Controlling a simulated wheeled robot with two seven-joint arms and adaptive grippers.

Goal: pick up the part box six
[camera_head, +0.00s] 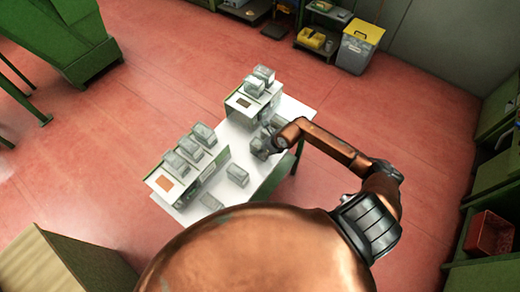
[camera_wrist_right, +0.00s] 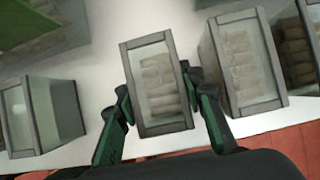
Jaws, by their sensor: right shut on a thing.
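Several grey-framed part boxes with clear sides are in view; I cannot read any number on them. My right gripper (camera_wrist_right: 163,118) is shut on one part box (camera_wrist_right: 158,82) filled with cork stoppers, with a dark green finger on each side of it. I cannot tell whether this box touches the table. In the head view my right gripper (camera_head: 262,148) is small at the table's right side, and its grip is hard to make out there. My left gripper is not in view.
A second part box with corks (camera_wrist_right: 243,65) stands close right of the held one. Another box (camera_wrist_right: 42,115) stands at the left. The white table (camera_head: 222,190) carries two stands with boxes on top. One loose box (camera_head: 237,175) lies nearer.

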